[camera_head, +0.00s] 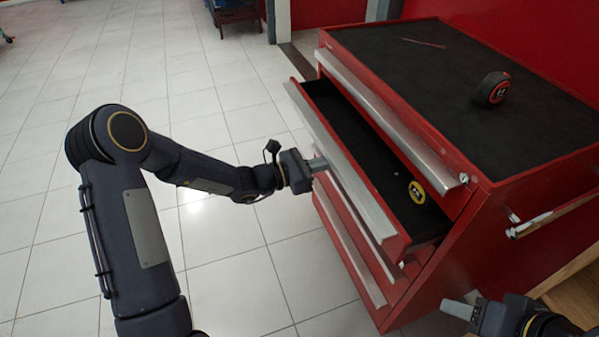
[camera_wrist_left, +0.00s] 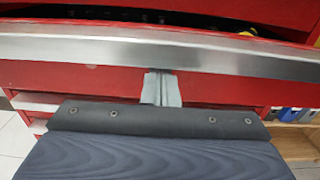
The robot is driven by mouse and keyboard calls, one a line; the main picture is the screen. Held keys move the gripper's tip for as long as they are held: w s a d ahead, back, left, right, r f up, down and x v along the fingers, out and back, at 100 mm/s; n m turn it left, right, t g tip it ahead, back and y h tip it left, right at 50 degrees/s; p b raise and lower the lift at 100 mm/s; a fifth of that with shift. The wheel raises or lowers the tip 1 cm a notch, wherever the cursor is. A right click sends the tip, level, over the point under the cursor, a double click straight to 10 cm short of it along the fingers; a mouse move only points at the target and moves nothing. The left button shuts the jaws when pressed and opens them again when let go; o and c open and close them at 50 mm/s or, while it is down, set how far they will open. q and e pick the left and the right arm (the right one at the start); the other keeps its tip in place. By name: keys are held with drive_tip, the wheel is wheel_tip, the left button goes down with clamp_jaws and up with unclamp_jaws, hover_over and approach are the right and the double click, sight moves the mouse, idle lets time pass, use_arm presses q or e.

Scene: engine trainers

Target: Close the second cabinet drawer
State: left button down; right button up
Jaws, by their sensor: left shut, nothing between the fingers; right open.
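A red tool cabinet (camera_head: 462,252) with a black top stands at the right in the head view. Its second drawer (camera_head: 370,165) is pulled out, showing a dark interior with a yellow and black round item (camera_head: 417,192) inside. My left gripper (camera_head: 318,164) is shut and empty, its tips at the silver front edge of the open drawer. In the left wrist view the shut fingers (camera_wrist_left: 161,88) lie just below the drawer's silver handle strip (camera_wrist_left: 160,52); I cannot tell whether they touch. My right gripper (camera_head: 459,309) is open at the lower right, beside the cabinet, apart from the drawer.
A black and red tape measure (camera_head: 492,88) and a thin red item (camera_head: 423,43) lie on the cabinet top. A side handle (camera_head: 550,216) juts from the cabinet's right side. A wooden surface (camera_head: 575,290) is at the lower right.

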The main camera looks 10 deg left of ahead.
sight(363, 161)
use_arm(q)
drive_tip(key=b+x, duration=0.2)
drive_tip(key=x, duration=0.8)
drive_tip(key=shift+w+d, duration=0.25)
drive_tip(key=shift+d, duration=0.05)
drive_tip(key=shift+w+d+r, duration=0.1)
drive_tip(key=shift+d, duration=0.05)
drive_tip(key=shift+r, duration=0.15)
